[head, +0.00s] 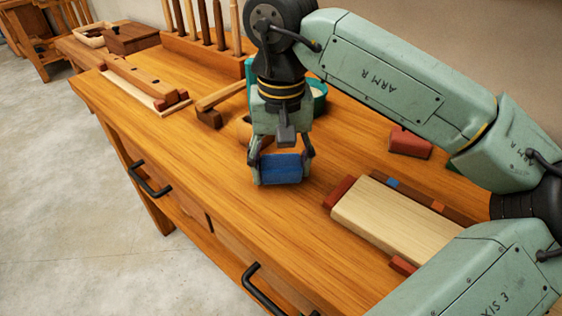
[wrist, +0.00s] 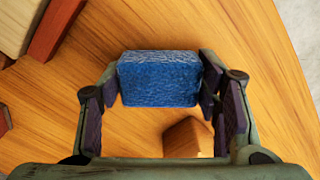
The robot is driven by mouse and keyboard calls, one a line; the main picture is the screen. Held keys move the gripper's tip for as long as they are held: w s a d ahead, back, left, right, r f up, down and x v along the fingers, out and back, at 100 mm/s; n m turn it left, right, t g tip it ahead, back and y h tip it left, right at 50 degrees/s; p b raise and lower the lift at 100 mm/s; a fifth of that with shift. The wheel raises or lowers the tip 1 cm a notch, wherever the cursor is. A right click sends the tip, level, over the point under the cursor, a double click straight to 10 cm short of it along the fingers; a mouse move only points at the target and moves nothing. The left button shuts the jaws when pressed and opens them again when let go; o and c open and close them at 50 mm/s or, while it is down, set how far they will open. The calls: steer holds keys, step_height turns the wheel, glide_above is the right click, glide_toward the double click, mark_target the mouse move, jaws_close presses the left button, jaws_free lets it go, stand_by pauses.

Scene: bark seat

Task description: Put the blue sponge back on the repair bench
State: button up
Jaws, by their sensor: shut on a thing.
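The blue sponge (head: 281,169) is between the fingers of my gripper (head: 281,168) in the head view, over the wooden bench top (head: 250,217). In the wrist view the sponge (wrist: 158,78) spans the gap between the two dark finger pads of my gripper (wrist: 160,85). The gripper is shut on it. The sponge is low and close to the bench top; I cannot tell whether it touches the wood.
A pale wooden block (head: 392,218) with red-brown pieces lies to the right. A red-brown block (head: 410,142) sits behind it. A teal container (head: 318,96) stands behind my gripper, partly hidden. A wooden mallet (head: 212,108) lies left of it. The front bench top is clear.

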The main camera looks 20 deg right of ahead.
mark_target(281, 162)
steer(key=shift+f, duration=0.35)
steer(key=shift+f, duration=0.15)
steer(key=o, duration=1)
steer(key=shift+o, duration=0.2)
step_height(281, 162, up, 12)
steer(key=shift+r, duration=0.2)
